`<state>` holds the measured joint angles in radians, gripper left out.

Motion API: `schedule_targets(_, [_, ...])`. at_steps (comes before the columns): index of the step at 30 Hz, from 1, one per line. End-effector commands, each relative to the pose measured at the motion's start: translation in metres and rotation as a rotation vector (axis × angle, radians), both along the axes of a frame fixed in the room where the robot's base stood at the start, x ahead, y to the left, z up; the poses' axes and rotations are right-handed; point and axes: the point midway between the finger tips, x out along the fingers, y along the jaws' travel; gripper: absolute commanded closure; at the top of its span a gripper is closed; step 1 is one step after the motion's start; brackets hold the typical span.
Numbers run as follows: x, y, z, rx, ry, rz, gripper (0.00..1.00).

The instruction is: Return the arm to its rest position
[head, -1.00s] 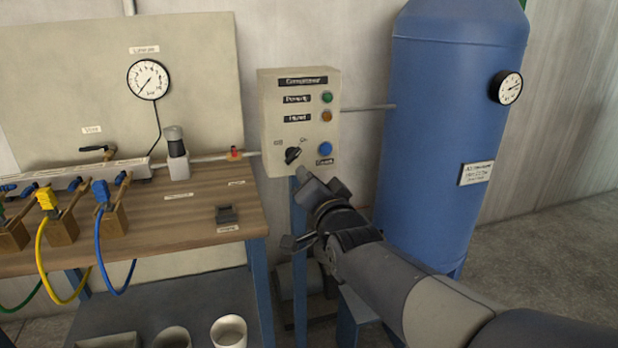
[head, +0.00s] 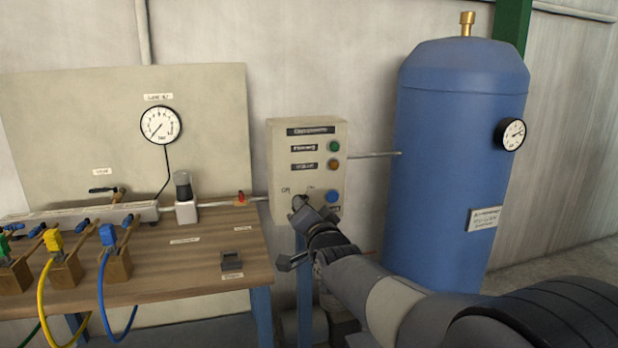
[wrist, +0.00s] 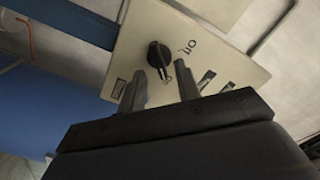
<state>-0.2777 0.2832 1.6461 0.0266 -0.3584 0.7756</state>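My gripper (head: 293,238) is in front of and just below the rotary knob (head: 299,201) on the beige compressor panel (head: 308,180). One finger partly overlaps the knob in the head view. In the wrist view my gripper (wrist: 160,72) is open and empty, its two fingers spread apart. The black knob (wrist: 158,54) shows beyond the gap, with a light pointer mark on it. Whether a finger touches the knob cannot be told. My arm reaches in from the lower right of the head view.
A blue tank (head: 450,170) with a gauge (head: 510,134) stands right of the panel. A wooden bench (head: 205,262) on the left carries valves with yellow and blue hoses. A gauge (head: 160,125) hangs on the backboard. Open space lies before the panel.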

Motion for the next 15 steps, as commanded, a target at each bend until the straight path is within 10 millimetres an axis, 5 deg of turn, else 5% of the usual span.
schedule_targets(6, [0.021, 0.006, 0.000, -0.002, -0.001, 0.000, 0.68])
schedule_targets(15, [0.019, 0.005, 0.000, -0.043, -0.011, 0.001, 0.68])
